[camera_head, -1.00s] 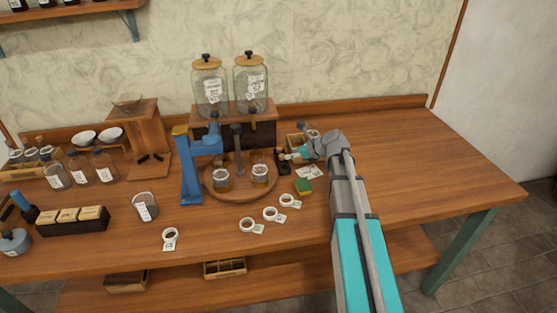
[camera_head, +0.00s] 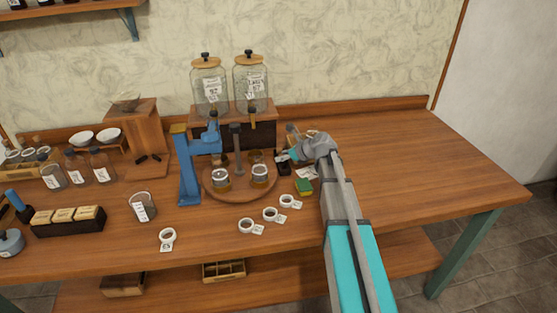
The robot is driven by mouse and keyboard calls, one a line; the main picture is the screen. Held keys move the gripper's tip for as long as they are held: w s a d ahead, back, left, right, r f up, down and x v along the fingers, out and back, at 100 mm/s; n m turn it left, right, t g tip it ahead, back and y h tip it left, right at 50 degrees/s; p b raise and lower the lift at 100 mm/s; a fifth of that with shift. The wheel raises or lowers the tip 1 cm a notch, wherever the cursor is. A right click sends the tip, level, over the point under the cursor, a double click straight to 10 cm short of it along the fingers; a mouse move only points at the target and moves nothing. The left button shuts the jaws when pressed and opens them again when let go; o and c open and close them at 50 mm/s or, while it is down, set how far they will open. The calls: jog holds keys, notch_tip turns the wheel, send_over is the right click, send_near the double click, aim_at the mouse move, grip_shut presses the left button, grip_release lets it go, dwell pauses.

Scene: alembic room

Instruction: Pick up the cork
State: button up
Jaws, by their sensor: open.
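I cannot make out a cork for certain at this size. A small wooden box (camera_head: 292,131) stands behind my gripper, partly covered by it, and its contents are hidden. My gripper (camera_head: 284,157) is at the end of my arm, right of the round wooden tray, just above a small dark holder (camera_head: 283,167) on the table. The jaws are open and small in the picture, and I see nothing between them.
The round wooden tray (camera_head: 240,191) with jars and the blue press (camera_head: 187,170) stand to the left. Two glass dispensers (camera_head: 210,85) stand behind. The table's right side (camera_head: 420,165) is clear.

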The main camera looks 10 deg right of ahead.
jog(key=c, duration=0.5)
jog(key=shift+o, duration=0.2)
jog(key=shift+r, duration=0.2)
notch_tip(320, 180, up, 2)
jog(key=shift+r+p, duration=0.1)
jog(key=shift+p, duration=1.15)
jog(key=s+r+p, duration=1)
jog(key=s, duration=0.4)
jog(key=shift+r, duration=0.25)
jog(key=shift+a, duration=0.1)
